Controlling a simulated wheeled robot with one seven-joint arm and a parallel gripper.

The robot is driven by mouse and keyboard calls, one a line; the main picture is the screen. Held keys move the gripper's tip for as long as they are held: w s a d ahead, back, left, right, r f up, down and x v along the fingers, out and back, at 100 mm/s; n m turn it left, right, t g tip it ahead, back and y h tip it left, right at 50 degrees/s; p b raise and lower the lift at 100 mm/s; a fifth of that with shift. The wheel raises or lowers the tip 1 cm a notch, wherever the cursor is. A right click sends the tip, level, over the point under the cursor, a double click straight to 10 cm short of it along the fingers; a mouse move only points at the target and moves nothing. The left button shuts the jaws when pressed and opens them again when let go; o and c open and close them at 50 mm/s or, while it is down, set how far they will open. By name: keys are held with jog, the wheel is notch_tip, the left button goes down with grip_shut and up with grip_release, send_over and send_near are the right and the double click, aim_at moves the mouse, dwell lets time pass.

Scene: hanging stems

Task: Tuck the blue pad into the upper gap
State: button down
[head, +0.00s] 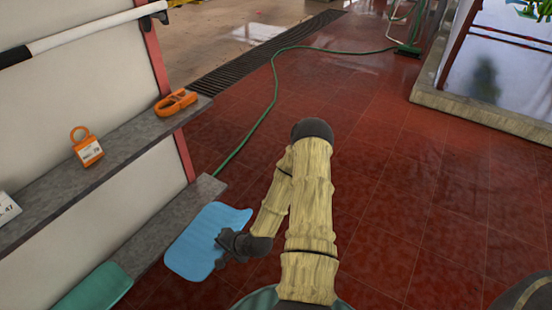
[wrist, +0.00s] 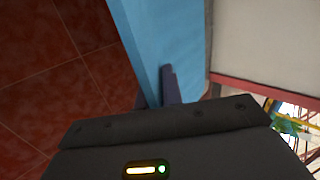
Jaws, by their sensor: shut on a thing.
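The blue pad (head: 195,245) is a flat light-blue sheet with rounded corners, held off to the right of the shelf unit. My gripper (head: 224,243) is shut on its right edge. In the wrist view the pad (wrist: 160,40) stretches away from the jaws, with one dark finger (wrist: 171,85) against its face; the other finger is mostly hidden. The shelf unit has an upper grey board (head: 120,145) and a lower grey board (head: 165,232), with a white panel between them. I cannot tell which space is the upper gap. The pad appears apart from the boards.
An orange clamp (head: 176,101) and an orange tag (head: 87,147) are on the upper board. A teal pad (head: 95,290) lies at the lower left. A red post (head: 152,50) stands at the unit's end. A green hose (head: 272,90) crosses the red tiled floor, mostly open to the right.

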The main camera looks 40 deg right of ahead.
jog(key=a+r+m+h+p, duration=0.1)
jog(key=a+r+m+p, duration=0.1)
jog(key=r+p, duration=0.8)
jog(key=w+a+r+m+h+p, duration=0.1)
jog(key=a+r+m+h+p, duration=0.1)
jog(key=r+p, duration=0.9)
jog(key=p, duration=0.9)
jog(key=shift+w+a+r+t, duration=0.15)
jog(key=shift+w+r+t, duration=0.05)
jog(key=shift+w+t, duration=0.1)
